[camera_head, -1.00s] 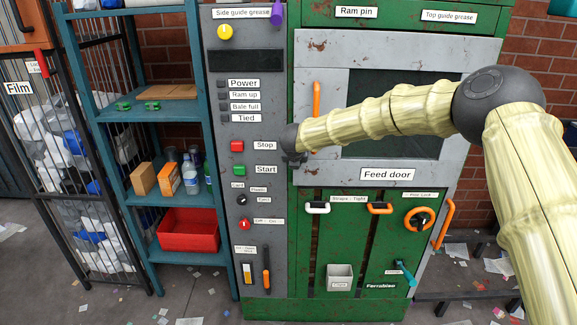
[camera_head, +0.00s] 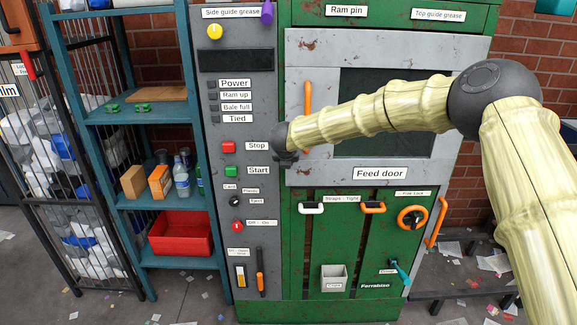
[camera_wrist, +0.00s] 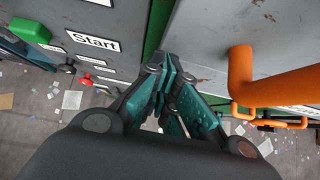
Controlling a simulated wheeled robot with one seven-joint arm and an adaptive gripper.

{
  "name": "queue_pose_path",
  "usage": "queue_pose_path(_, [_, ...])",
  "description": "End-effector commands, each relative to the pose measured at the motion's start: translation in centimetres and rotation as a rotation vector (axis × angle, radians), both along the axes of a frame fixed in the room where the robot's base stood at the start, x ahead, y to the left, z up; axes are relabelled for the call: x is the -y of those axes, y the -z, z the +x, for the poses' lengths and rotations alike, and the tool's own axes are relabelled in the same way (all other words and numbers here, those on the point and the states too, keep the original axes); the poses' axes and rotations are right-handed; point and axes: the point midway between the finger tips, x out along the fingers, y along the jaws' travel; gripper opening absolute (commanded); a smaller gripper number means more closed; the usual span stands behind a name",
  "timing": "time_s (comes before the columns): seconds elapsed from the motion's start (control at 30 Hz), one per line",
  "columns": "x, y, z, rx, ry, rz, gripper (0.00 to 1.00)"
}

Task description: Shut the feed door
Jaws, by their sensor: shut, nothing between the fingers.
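The feed door (camera_head: 312,178) is a scuffed grey panel with a dark window and a "Feed door" label, on the front of a green machine. Its upright orange handle (camera_head: 308,95) is on its left side; the handle looms large at the right of the wrist view (camera_wrist: 241,80). Whether the door is fully flush is hard to tell. My gripper (camera_head: 284,158) is at the door's left edge, left of and below the handle. In the wrist view its teal fingers (camera_wrist: 162,65) are shut and empty, near the green strip between control panel and door. Contact is unclear.
The grey control panel (camera_head: 262,200), with its red Stop button (camera_head: 229,146) and green Start button (camera_head: 232,170), is close left of my gripper. Blue shelves (camera_head: 105,200) with a red bin (camera_head: 180,233) stand further left. Orange and white handles are below the door.

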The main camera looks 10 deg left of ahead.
Motion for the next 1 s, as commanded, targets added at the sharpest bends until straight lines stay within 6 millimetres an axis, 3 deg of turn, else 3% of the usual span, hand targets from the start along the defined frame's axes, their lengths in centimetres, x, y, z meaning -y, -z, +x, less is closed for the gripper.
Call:
queue_pose_path(0.1, [-0.1, 0.9, -1.9, -0.008, -0.010, -0.004, 0.00])
queue_pose_path(0.5, [1.0, -3.6, -6.7, -0.013, -0.007, -0.005, 0.00])
queue_pose_path(0.8, [1.3, -5.7, -8.8, -0.016, -0.009, -0.006, 0.00])
queue_pose_path(0.9, [1.7, -5.0, -9.1, -0.016, -0.023, -0.030, 0.00])
queue_pose_path(1.0, [2.7, -2.2, -9.4, -0.014, -0.072, -0.104, 0.00])
